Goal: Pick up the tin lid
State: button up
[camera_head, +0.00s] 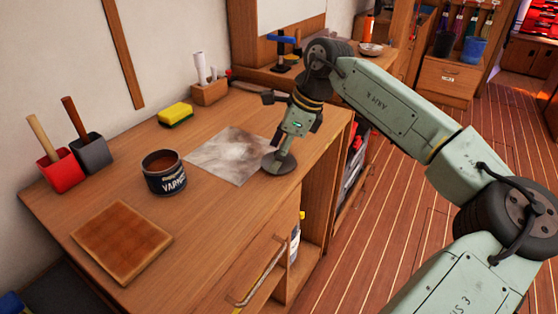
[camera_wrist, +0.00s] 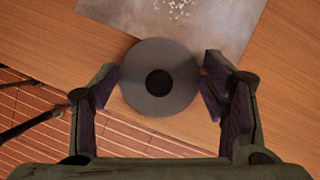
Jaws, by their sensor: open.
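The tin lid (camera_head: 280,168) is a dark grey round disc lying on the workbench near its right edge. In the wrist view the lid (camera_wrist: 135,72) shows a darker round centre, and its upper side overlaps the edge of a stained grey sheet. My gripper (camera_wrist: 160,85) is open, with one finger on each side of the lid in the picture. In the head view my gripper (camera_head: 283,148) points down just over the lid and hides part of it. I cannot tell whether the fingers touch the lid.
The grey sheet (camera_head: 230,155) lies flat left of the lid. A varnish tin (camera_head: 166,183), a brown square board (camera_head: 121,242), a yellow sponge (camera_head: 175,114) and red (camera_head: 62,172) and grey (camera_head: 93,153) brush holders stand farther left. The bench edge drops to the floor on the right.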

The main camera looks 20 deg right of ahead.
jog(key=c, duration=0.7)
jog(key=shift+c, duration=0.3)
jog(key=shift+s+f, duration=0.15)
jog(key=shift+c, duration=0.3)
